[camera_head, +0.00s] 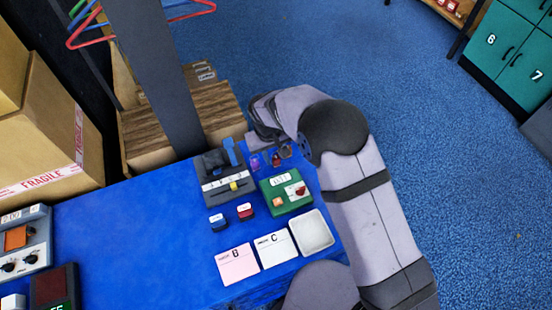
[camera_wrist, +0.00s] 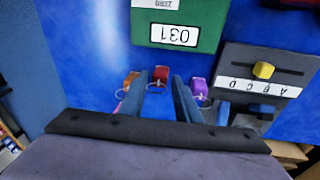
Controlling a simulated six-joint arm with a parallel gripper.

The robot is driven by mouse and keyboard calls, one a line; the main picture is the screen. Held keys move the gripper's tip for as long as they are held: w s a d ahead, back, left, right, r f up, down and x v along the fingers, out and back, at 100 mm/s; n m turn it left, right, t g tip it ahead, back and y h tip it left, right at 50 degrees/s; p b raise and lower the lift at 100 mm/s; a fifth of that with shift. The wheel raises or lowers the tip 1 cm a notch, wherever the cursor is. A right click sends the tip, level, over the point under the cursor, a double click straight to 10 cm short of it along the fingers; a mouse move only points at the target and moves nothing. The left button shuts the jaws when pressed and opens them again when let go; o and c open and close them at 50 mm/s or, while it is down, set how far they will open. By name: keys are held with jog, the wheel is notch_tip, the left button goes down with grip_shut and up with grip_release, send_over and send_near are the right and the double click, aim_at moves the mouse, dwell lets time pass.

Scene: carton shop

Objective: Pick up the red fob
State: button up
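The red fob (camera_wrist: 159,74), with a metal ring, lies on the blue table between the two fingertips of my gripper (camera_wrist: 160,80) in the wrist view. The fingers are apart, with blue surface showing on either side of the fob, and I cannot tell how high above it they are. An orange fob (camera_wrist: 130,80) lies just outside the left finger, and a purple fob (camera_wrist: 198,87) just outside the right finger. In the head view the red fob (camera_head: 276,159) shows at the table's far edge, beside the purple fob (camera_head: 255,163); the fingers are mostly hidden behind my wrist.
A green box (camera_head: 287,191) marked 031 stands close to the fobs. A grey slider unit (camera_head: 226,188) with a yellow knob is beside it. Cards, a white tray (camera_head: 311,232) and small blue and red blocks lie nearer. The table's left middle is clear.

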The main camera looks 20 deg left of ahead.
aim_at(275, 158)
jog(key=shift+f, duration=0.15)
grip_shut()
notch_tip(275, 158, up, 10)
jog(key=b, duration=0.2)
dwell(0.6)
